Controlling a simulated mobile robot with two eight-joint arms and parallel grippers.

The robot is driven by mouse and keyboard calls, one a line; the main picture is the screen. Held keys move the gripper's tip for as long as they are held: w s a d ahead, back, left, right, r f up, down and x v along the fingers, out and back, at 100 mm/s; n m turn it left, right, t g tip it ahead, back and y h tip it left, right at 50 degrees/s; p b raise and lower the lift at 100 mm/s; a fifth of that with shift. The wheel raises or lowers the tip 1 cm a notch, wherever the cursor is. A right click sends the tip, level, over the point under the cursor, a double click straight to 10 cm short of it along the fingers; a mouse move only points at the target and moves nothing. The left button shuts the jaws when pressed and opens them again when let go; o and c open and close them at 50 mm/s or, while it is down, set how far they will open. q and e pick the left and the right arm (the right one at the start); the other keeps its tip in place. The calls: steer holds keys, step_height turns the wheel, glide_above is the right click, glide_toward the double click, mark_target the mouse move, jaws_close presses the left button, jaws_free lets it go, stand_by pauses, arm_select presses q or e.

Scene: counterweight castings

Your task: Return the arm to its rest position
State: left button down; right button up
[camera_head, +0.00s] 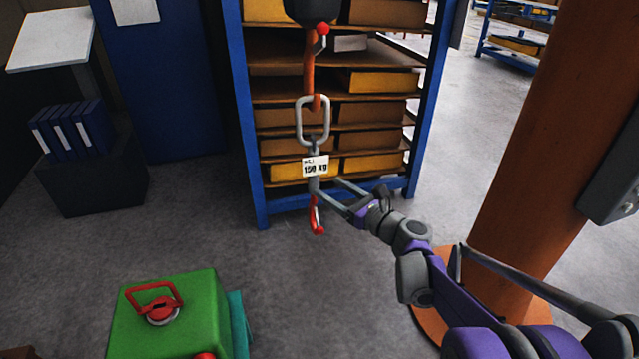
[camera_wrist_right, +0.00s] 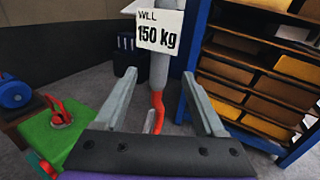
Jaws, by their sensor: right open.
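My right gripper (camera_head: 327,187) is open, with its arm coming in from the lower right in the head view. In the wrist view its two fingers (camera_wrist_right: 160,76) stand apart, one to each side of the hanging hook's grey shank. I cannot tell whether either finger touches it. The red hook (camera_head: 317,218) hangs below a grey link (camera_head: 313,120) and a white tag (camera_head: 315,166) reading 150 kg. In the wrist view the red hook (camera_wrist_right: 157,110) shows between the fingers. My left gripper is not in view.
A green block (camera_head: 165,325) with a red lifting handle (camera_head: 153,298) stands at the lower left. A blue-framed shelf (camera_head: 243,120) with yellow and brown boxes is behind the hook. An orange column (camera_head: 545,130) stands to the right. Grey floor is clear between block and shelf.

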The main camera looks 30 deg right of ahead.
steer(key=s+a+f+n+g+y, duration=0.1)
steer(key=s+a+f+n+g, duration=0.3)
steer(key=s+a+n, duration=0.3)
steer(key=s+a+f+n+g+y, duration=0.1)
steer(key=s+a+f+n+g, duration=0.3)
steer(key=a+n, duration=0.45)
steer(key=s+a+f+n+g+h+p, duration=0.1)
steer(key=s+f+n+g+h, duration=0.3)
steer(key=s+n, duration=1)
step_height(320, 180, down, 4)
steer(key=a+n+h, duration=0.1)
steer(key=n+h, duration=0.1)
steer(key=n, duration=0.2)
steer(key=shift+s+r, duration=0.15)
steer(key=shift+s, duration=0.25)
steer(key=shift+a, duration=0.1)
steer(key=shift+c, duration=0.2)
stand_by(0.7)
